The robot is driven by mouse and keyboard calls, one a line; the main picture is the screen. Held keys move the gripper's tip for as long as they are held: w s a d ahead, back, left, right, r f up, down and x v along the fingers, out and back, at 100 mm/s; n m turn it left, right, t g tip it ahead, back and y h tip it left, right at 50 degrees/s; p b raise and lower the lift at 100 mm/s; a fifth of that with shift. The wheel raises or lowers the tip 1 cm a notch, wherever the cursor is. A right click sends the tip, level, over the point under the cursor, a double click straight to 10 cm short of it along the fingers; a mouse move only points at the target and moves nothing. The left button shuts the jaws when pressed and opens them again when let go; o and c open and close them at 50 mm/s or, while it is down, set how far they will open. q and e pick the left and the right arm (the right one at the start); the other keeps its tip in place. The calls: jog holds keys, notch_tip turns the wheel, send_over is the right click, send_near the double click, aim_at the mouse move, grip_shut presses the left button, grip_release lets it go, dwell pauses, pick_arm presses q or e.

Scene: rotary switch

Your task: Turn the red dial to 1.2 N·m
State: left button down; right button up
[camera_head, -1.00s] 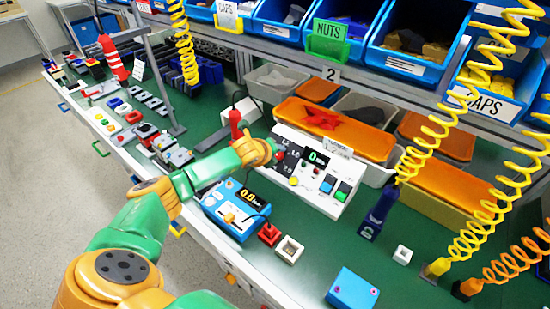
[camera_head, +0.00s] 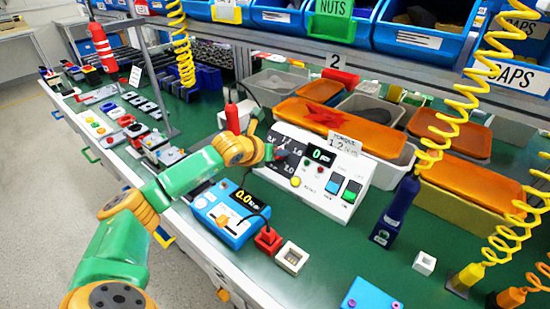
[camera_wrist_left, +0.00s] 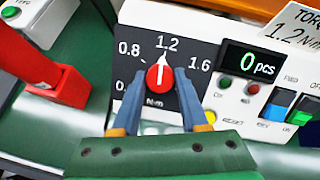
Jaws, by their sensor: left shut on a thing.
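The red dial (camera_wrist_left: 160,77) sits on a black scale plate (camera_wrist_left: 127,33) marked 0.8, 1.2 and 1.6, with N·m below. Its white pointer points up at the 1.2 mark. My left gripper (camera_wrist_left: 162,82) is shut on the dial, one finger on each side. In the head view my left gripper (camera_head: 277,154) reaches the left part of the white control box (camera_head: 345,207) and hides most of the dial. A sign (camera_head: 346,145) on the box reads torque 1.2 N·m. My right gripper is not in view.
The box's display (camera_wrist_left: 258,63) reads 0 pcs, with blue and green switches below. A blue meter (camera_head: 232,213) stands close under my left arm. A red holder (camera_wrist_left: 67,85) is left of the box.

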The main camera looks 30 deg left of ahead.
pick_arm(q)
jog(key=shift+f+m+b, duration=0.2)
jog(key=shift+m+b, duration=0.15)
jog(key=shift+m, duration=0.05)
dwell(0.4)
jog(key=shift+c, duration=2.1)
grip_release()
jog(key=shift+r, duration=0.1)
jog(key=b+v, duration=0.2)
jog(key=v, duration=0.5)
jog(key=shift+a, duration=0.1)
